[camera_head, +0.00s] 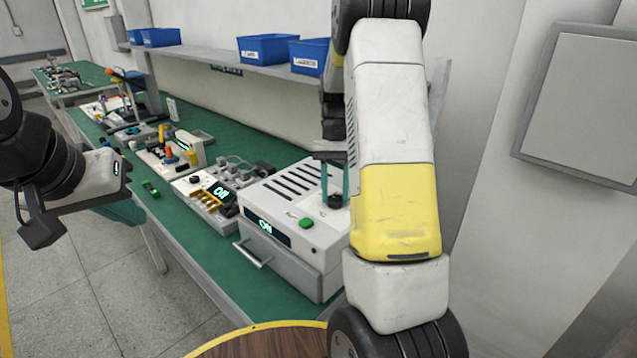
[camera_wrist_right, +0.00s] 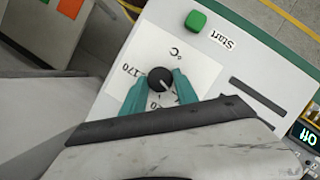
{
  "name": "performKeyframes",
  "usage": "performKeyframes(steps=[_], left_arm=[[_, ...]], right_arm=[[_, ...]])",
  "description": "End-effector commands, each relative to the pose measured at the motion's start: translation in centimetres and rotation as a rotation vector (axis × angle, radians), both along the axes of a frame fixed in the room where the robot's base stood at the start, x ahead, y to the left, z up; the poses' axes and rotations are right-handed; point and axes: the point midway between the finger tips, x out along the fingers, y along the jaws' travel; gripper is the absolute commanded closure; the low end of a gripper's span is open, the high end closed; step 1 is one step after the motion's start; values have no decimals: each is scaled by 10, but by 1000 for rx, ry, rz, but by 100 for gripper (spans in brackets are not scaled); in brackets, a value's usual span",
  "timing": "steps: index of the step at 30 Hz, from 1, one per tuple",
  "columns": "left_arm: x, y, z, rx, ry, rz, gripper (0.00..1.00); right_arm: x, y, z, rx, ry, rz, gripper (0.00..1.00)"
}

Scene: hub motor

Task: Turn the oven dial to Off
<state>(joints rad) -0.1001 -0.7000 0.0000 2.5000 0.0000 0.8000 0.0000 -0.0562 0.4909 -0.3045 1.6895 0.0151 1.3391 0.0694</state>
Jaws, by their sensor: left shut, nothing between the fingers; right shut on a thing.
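The oven (camera_head: 290,205) is a white box with a lit display (camera_head: 266,227) on its front; the lettering is too small to read surely. Its black round dial (camera_head: 334,202) is on top, and it also shows in the right wrist view (camera_wrist_right: 160,79). Around the dial is a white label with "°C" and "170"; other marks are partly hidden by my fingers. A pale pointer line shows on the dial. My right gripper (camera_wrist_right: 152,92) has its teal fingers shut on the dial, one on each side. My left gripper (camera_head: 124,212) is shut and empty, off the bench's front edge.
A green Start button (camera_head: 306,223) sits near the dial, also visible in the right wrist view (camera_wrist_right: 196,20). A device with a lit display (camera_head: 220,193) stands left of the oven on the green bench (camera_head: 190,235). Blue bins (camera_head: 266,50) stand on the shelf above.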

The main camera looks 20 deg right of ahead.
Motion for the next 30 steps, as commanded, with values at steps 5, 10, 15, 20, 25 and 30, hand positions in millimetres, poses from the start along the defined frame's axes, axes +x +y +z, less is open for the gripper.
performKeyframes(steps=[5,10,15,20,25,30], left_arm=[[0,0,0,0,0,0,100],[0,0,0,0,0,0,100],[0,0,0,0,0,0,100],[0,0,0,0,0,0,100],[0,0,0,0,0,0,100],[0,0,0,0,0,0,100]], right_arm=[[1,0,1,-2,-4,38,100],[1,0,1,-1,-4,48,100],[1,0,1,-1,-5,48,100],[1,0,1,-1,-5,48,57],[1,0,1,-1,-3,47,43],[1,0,0,-1,-2,47,43]])
